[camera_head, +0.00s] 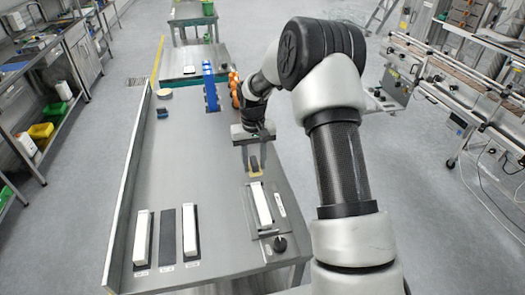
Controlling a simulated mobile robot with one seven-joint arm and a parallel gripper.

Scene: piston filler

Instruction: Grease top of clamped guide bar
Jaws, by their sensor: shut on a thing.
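A white guide bar (262,205) lies in a dark grey clamp fixture (250,228) with a black knob (280,243), at the right front of the steel bench. My gripper (254,152) is above the bench, beyond the far end of this bar. It is shut on a small dark block with a tan lower edge, which looks like a grease applicator (255,172). The applicator appears apart from the bar. Its underside and the fingertips are too small to make out. Whether grease is on the bar cannot be told.
Two more white bars (142,237) (191,231) and a dark strip (167,236) lie at the front left of the bench (200,150). A blue item (210,87) and an orange item (235,90) stand farther back. The middle of the bench is clear.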

